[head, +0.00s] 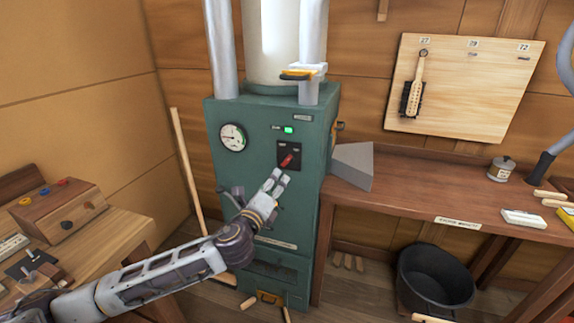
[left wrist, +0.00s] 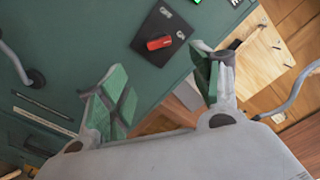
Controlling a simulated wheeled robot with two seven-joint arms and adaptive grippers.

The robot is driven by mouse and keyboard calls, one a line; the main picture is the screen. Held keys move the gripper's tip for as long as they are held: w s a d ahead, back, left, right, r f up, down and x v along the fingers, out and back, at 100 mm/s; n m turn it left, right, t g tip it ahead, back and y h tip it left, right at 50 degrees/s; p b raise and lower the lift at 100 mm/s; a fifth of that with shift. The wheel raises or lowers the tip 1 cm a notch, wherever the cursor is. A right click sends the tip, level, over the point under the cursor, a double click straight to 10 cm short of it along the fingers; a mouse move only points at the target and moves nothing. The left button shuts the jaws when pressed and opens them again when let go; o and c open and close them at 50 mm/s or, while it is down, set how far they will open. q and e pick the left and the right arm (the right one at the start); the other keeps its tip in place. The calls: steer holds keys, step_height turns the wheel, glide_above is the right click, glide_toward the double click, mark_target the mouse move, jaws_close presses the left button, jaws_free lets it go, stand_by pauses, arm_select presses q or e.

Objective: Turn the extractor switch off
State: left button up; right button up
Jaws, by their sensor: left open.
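The extractor (head: 262,180) is a green cabinet against the back wall. Its switch is a red lever (head: 287,160) on a black plate (head: 296,151) on the front face, below a lit green lamp (head: 288,130). The lever and plate also show in the left wrist view, the red lever (left wrist: 158,43) above and between the fingers. My left gripper (head: 276,176) is in front of the cabinet, just below the lever. In the left wrist view its green-padded fingers (left wrist: 165,88) are spread apart with nothing between them. My right gripper is not in view.
A round gauge (head: 232,137) sits left of the switch, and a dark handle (head: 236,196) juts out below it. A workbench (head: 430,196) stands at the right with a grey wedge (head: 352,165) near the cabinet. A black bucket (head: 436,275) is under the bench.

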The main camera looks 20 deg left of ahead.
mark_target(287, 163)
arm_select(q)
steer(key=shift+w+d, duration=0.15)
steer(key=shift+w, duration=3.2)
steer(key=shift+w+d, duration=0.1)
steer(key=shift+w, duration=3.25)
steer(key=c, duration=1)
